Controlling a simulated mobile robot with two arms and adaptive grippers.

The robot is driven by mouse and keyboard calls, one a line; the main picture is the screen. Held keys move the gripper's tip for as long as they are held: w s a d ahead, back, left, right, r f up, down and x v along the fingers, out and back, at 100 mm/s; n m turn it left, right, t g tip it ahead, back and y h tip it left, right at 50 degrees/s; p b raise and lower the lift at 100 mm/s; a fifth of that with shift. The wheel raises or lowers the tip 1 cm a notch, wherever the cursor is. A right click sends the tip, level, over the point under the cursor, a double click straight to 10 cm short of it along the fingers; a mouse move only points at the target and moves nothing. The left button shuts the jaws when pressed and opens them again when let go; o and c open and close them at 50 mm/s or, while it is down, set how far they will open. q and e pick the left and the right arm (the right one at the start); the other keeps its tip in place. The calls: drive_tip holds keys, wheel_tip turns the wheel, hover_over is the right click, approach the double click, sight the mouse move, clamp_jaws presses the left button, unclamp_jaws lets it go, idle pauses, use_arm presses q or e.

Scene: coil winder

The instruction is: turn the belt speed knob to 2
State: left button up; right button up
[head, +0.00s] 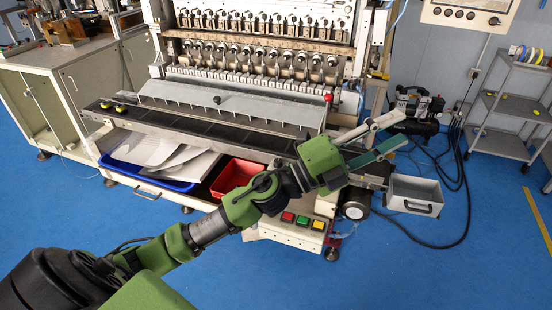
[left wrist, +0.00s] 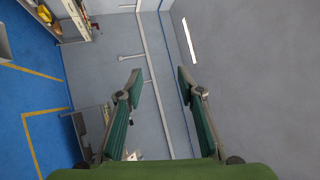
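My left gripper (head: 400,130) reaches in from the left, past the right end of the dark conveyor belt (head: 215,122). Its two fingers are apart with nothing between them. The left wrist view also shows the gripper (left wrist: 159,78) open and empty, facing a grey wall. I cannot pick out the belt speed knob for certain. A small dark knob (head: 494,20) shows on the control panel (head: 468,14) at the upper right, but its label is unreadable. My gripper and forearm hide part of the belt's right end. My right gripper is not in view.
Below the belt's right end are red, green and yellow buttons (head: 302,220), a motor (head: 355,204) and a grey metal bin (head: 415,195). A blue tray (head: 150,178) and a red bin (head: 234,177) sit under the belt. A grey shelf cart (head: 500,143) stands at the right.

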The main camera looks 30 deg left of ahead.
use_arm(q)
drive_tip(key=s+d+m+g+h, duration=0.1)
drive_tip(key=d+m+g+h, duration=0.2)
drive_tip(key=m+g, duration=0.3)
drive_tip(key=m+g+y, duration=0.6)
drive_tip(key=g+y, duration=0.1)
drive_tip(key=y, duration=1)
approach(277, 161)
drive_tip(key=p+x, duration=0.2)
drive_tip(key=x, duration=0.5)
drive_tip(key=shift+s+d, duration=0.1)
drive_tip(key=shift+w+f+p, duration=0.25)
drive_tip(key=shift+f+p, duration=0.05)
drive_tip(key=shift+f, duration=0.35)
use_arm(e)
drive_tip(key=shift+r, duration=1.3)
use_arm(q)
clamp_jaws()
